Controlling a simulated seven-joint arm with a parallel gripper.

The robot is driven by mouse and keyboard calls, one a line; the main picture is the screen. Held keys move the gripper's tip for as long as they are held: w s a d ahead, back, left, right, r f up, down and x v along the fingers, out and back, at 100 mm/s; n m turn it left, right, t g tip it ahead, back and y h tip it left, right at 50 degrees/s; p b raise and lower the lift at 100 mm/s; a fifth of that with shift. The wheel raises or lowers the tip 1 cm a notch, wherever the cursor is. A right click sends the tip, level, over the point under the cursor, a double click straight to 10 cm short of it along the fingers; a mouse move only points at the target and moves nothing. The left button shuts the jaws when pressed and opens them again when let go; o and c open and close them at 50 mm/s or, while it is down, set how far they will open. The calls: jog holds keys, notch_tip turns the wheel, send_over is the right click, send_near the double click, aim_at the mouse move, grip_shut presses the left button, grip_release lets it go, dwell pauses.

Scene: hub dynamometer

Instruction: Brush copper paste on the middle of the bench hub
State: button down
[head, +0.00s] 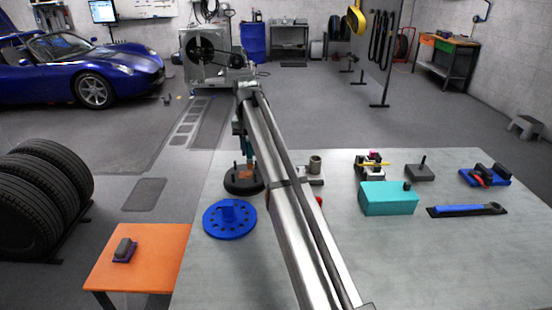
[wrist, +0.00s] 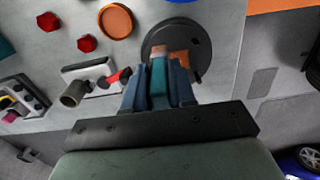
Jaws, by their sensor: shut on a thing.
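The bench hub is a dark round disc (head: 243,187) with upright studs on the near left part of the bench. It also shows in the wrist view (wrist: 198,42). My gripper (wrist: 158,75) is shut on a brush with a teal handle (wrist: 158,84) and a tan tip (wrist: 158,49). In the head view my gripper (head: 243,143) is above the hub, with the brush pointing down at its middle. A copper-orange area (wrist: 179,56) shows at the hub's middle beside the brush tip. I cannot tell whether the tip touches it. My fingers and the brush hide part of the hub.
A blue disc with holes (head: 229,220) lies close in front of the hub. A stand with a grey cup (head: 315,165) is to its right. Farther right are a teal box (head: 388,199) and a blue-handled tool (head: 466,210). Red nuts (wrist: 87,43) and an orange round piece (wrist: 116,20) lie nearby.

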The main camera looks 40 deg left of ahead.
jog(key=shift+w+a+f, duration=0.15)
jog(key=shift+a+f, duration=0.4)
jog(key=shift+f, duration=0.55)
jog(key=shift+w+a+f, duration=0.2)
jog(key=shift+a+f, duration=0.3)
jog(key=shift+f, duration=0.6)
jog(key=shift+w+a+f, duration=0.15)
jog(key=shift+a+f, duration=0.4)
jog(key=shift+f, duration=0.55)
jog(key=shift+w+a+f, duration=0.4)
jog(key=shift+w+a, duration=0.1)
jog(key=shift+a, duration=0.05)
jog(key=shift+w+a, duration=0.9)
jog(key=shift+s+d, duration=1.35)
jog(key=shift+d, duration=0.1)
notch_tip(320, 180, up, 8)
